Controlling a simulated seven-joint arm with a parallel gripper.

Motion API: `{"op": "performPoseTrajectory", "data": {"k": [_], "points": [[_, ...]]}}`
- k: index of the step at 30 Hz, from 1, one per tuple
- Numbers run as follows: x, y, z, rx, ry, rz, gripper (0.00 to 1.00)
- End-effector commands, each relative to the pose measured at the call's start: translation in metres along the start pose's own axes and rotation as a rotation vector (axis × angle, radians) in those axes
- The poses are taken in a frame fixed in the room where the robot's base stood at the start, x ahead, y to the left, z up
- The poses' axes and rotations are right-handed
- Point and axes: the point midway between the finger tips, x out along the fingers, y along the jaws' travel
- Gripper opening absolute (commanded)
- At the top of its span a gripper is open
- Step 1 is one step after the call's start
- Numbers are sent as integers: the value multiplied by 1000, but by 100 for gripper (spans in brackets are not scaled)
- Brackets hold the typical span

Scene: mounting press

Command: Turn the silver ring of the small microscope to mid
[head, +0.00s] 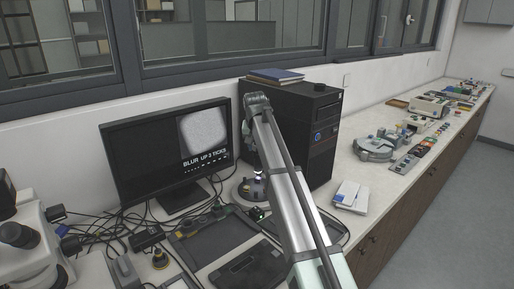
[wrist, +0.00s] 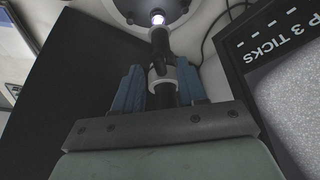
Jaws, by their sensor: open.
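The small microscope (wrist: 160,42) is a slim dark tube with a bright light at its far end, seen in the wrist view. Its silver ring (wrist: 154,78) is a pale band around the tube. My gripper (wrist: 158,72) has its blue fingers on either side of the tube at the ring, open, with small gaps showing. In the head view, the microscope's round base (head: 243,193) and its light show left of my arm, which hides part of it. The monitor (head: 165,150) shows a grey speckled picture and the words "BLUR UP 3 TICKS".
A black computer tower (head: 310,135) with books on top stands behind my arm. Cables lie tangled around a dark tray (head: 212,236) on the bench. A larger white microscope (head: 28,240) is at the left. White boxes (head: 350,196) and more equipment lie along the right.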

Motion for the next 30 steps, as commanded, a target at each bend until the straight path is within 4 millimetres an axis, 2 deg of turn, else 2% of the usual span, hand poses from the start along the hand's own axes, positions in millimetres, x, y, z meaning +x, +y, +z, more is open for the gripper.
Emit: {"op": "performPoseTrajectory", "data": {"k": [4, 14, 27, 30], "points": [[9, 0, 0, 0, -1, 0, 41], [11, 0, 0, 0, 0, 0, 41], [11, 0, 0, 0, 0, 0, 1], [11, 0, 0, 0, 0, 0, 0]]}}
